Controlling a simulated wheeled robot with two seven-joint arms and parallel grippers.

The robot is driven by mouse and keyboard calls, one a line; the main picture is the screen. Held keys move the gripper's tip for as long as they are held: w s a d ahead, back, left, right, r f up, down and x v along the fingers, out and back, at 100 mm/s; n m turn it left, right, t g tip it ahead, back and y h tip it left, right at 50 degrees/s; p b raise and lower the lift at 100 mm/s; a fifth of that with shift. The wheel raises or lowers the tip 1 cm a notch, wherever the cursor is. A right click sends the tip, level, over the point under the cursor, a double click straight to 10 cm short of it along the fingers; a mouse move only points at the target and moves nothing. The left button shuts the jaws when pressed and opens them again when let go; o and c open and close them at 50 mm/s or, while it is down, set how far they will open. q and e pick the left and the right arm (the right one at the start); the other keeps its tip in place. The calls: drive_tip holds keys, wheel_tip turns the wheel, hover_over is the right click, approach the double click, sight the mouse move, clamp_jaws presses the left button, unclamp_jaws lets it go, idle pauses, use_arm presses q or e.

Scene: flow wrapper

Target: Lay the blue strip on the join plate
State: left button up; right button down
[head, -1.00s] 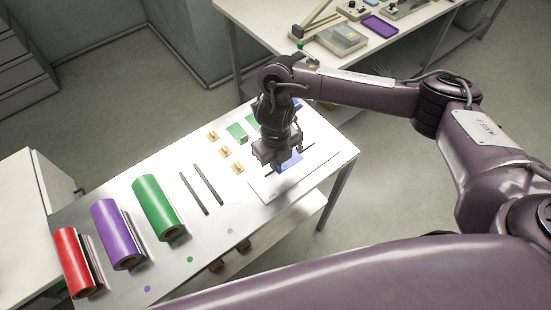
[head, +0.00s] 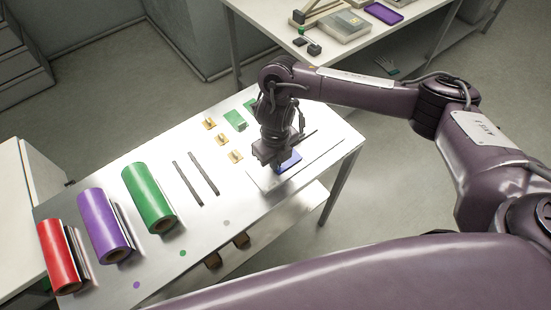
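The blue strip (head: 289,161) shows beside and under my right gripper (head: 271,161), over the pale join plate (head: 320,157) near the right end of the white table. The gripper points down, and its fingers and wrist hide part of the strip and plate. I cannot tell whether the strip rests flat on the plate or is held just above it. Whether the fingers are open or shut is also unclear. My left gripper is not in view.
Red (head: 60,257), purple (head: 105,225) and green (head: 149,197) rolls lie at the table's left. Two dark bars (head: 197,174), small tan pieces (head: 222,141) and green pieces (head: 235,120) lie mid-table. A second table (head: 400,35) stands behind.

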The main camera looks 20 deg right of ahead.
drive_tip(key=shift+f, duration=0.2)
idle(0.7)
drive_tip(key=c, duration=1.6)
unclamp_jaws()
drive_tip(key=shift+o, duration=0.2)
drive_tip(key=shift+r+p, duration=0.75)
drive_tip(key=shift+r, duration=3.15)
